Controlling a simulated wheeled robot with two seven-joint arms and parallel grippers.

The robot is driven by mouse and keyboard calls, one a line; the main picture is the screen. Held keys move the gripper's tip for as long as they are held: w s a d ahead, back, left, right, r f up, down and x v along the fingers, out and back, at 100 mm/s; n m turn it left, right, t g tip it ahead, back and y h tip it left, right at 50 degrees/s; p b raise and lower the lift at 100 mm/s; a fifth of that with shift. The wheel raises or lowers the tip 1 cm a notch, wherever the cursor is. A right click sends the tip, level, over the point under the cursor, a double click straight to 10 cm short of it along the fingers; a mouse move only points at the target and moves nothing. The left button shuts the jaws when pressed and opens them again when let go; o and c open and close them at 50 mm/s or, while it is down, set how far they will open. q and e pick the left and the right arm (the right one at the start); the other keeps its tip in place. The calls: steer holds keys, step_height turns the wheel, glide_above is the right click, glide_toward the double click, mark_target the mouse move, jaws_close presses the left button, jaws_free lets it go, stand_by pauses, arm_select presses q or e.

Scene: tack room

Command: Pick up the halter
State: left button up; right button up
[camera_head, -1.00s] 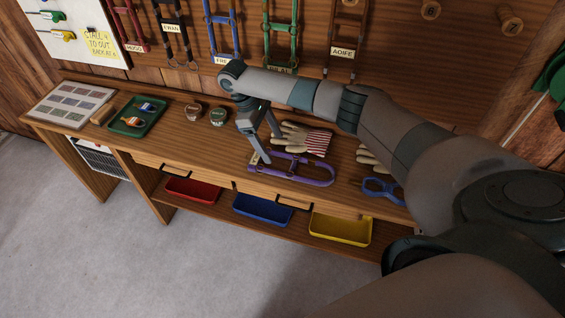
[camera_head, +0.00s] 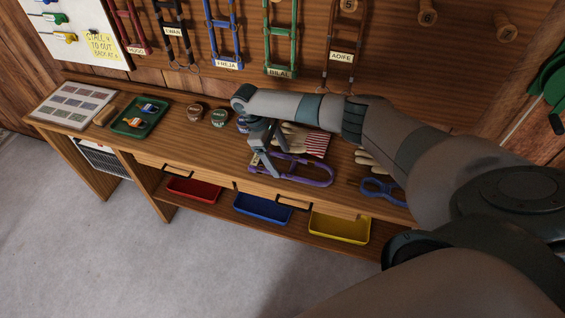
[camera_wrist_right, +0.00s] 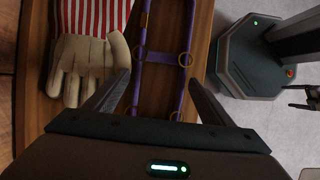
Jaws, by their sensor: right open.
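A purple halter (camera_head: 303,172) lies on the wooden bench near its front edge. In the right wrist view the halter (camera_wrist_right: 161,58) shows purple straps and brass rings, running between my two fingers. My right gripper (camera_head: 264,168) is open and points down over the left end of the halter. In the right wrist view the open right gripper (camera_wrist_right: 160,88) has one finger on each side of the halter. I cannot tell whether the fingers touch it. My left gripper is not in the head view.
Work gloves (camera_head: 317,146) with a red-striped cuff lie just behind the halter. A blue object (camera_head: 380,188) lies to its right. Two small tins (camera_head: 219,118), a green tray (camera_head: 140,117) and a picture board stand left. Halters hang on the wall. Coloured bins (camera_head: 262,208) sit below.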

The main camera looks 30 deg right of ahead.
steer(key=shift+s+d+f, duration=0.1)
steer(key=shift+s+f, duration=0.05)
steer(key=shift+f, duration=0.45)
steer(key=shift+f, duration=0.15)
stand_by(0.3)
steer(key=c, duration=1.1)
steer(key=shift+o, duration=0.2)
steer(key=shift+r, duration=0.75)
step_height(320, 180, up, 2)
steer(key=shift+r+b, duration=0.25)
steer(key=shift+b, duration=0.35)
steer(key=s+d+r, duration=0.2)
steer(key=s+r, duration=0.1)
steer(key=s, duration=0.2)
steer(key=s+d+r+b, duration=0.1)
steer(key=s+d+r, duration=0.2)
steer(key=s+r, duration=0.1)
steer(key=shift+s+r+b, duration=0.2)
steer(key=shift+s+b, duration=0.1)
steer(key=shift+s, duration=0.5)
